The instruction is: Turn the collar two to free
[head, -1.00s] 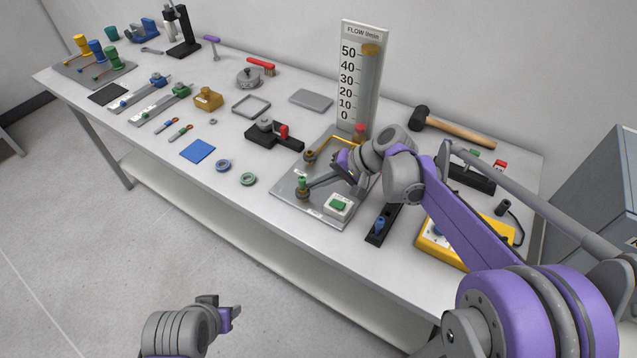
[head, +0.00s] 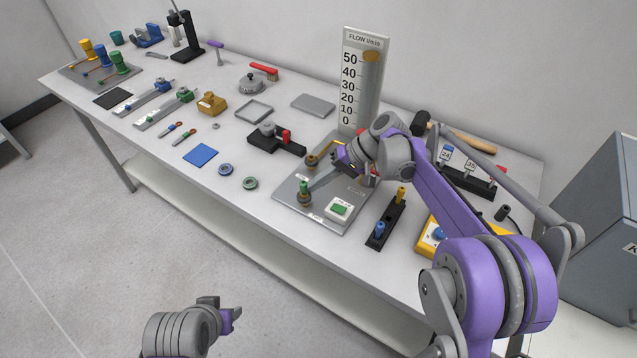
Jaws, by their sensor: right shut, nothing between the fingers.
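I cannot tell by any label which part is collar two. A metal plate (head: 283,207) at the foot of the flow gauge carries a post with a green cap (head: 304,187), a brass fitting (head: 311,161) with a yellow lever, and a white box with a green button (head: 339,208). My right gripper (head: 344,161) is shut and empty over the back part of this plate, near the yellow lever; it hides part of the plate. A grey bar runs from the green-capped post toward it. My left gripper (head: 230,317) hangs low in front of the table, its finger gap unclear.
The flow gauge (head: 360,85) stands behind the plate. A black strip with blue and yellow pegs (head: 386,220) lies to the right. A hammer (head: 465,139) lies behind my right arm.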

